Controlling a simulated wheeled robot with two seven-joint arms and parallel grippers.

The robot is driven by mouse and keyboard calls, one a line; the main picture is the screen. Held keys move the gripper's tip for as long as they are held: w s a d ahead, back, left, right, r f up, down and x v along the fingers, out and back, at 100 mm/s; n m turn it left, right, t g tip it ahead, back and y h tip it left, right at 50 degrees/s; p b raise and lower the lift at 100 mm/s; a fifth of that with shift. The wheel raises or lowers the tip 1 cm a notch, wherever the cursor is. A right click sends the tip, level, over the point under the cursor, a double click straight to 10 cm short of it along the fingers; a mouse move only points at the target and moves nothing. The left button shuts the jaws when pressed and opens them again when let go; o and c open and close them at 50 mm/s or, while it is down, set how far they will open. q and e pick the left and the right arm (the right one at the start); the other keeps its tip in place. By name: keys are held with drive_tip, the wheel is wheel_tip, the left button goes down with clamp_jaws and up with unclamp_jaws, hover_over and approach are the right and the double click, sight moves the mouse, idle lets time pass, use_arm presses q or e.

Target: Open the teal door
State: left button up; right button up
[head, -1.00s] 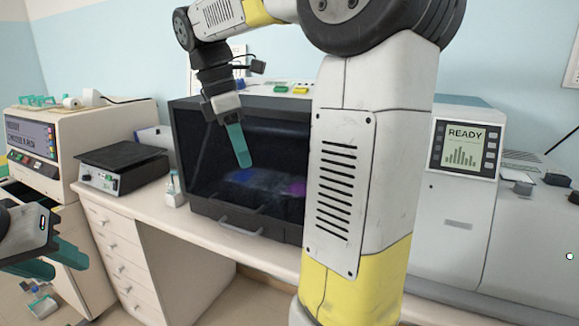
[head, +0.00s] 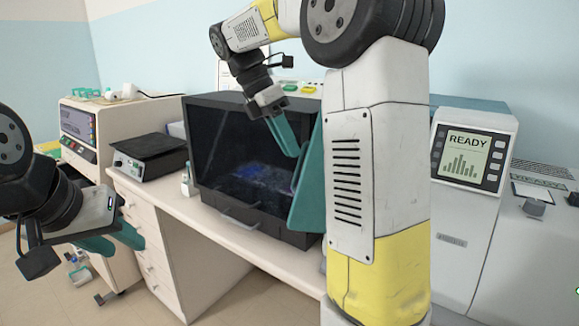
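The teal door (head: 308,190) shows as a narrow slanted panel between the dark-fronted cabinet and my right arm. It stands out at an angle in front of the cabinet's right edge. My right arm hides its right part and hinge. My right gripper (head: 290,148) points down, with its teal fingertips close to the door's upper left edge. I cannot tell whether they touch it or how far apart the fingers are. My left gripper (head: 117,241) is at the lower left, well away from the door, with its teal fingers apart and nothing seen between them.
The dark-fronted cabinet (head: 235,160) stands on the bench behind my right gripper. A white machine with a READY screen (head: 467,155) is right of my arm. A black-topped hotplate (head: 150,158) and a small bottle (head: 188,183) stand left. A drawer unit (head: 150,240) is beside my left gripper.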

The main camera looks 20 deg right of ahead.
sight(300, 166)
drive_tip(key=x, duration=0.5)
drive_tip(key=shift+d+f, duration=0.15)
drive_tip(key=shift+f, duration=0.25)
clamp_jaws()
idle(1.0)
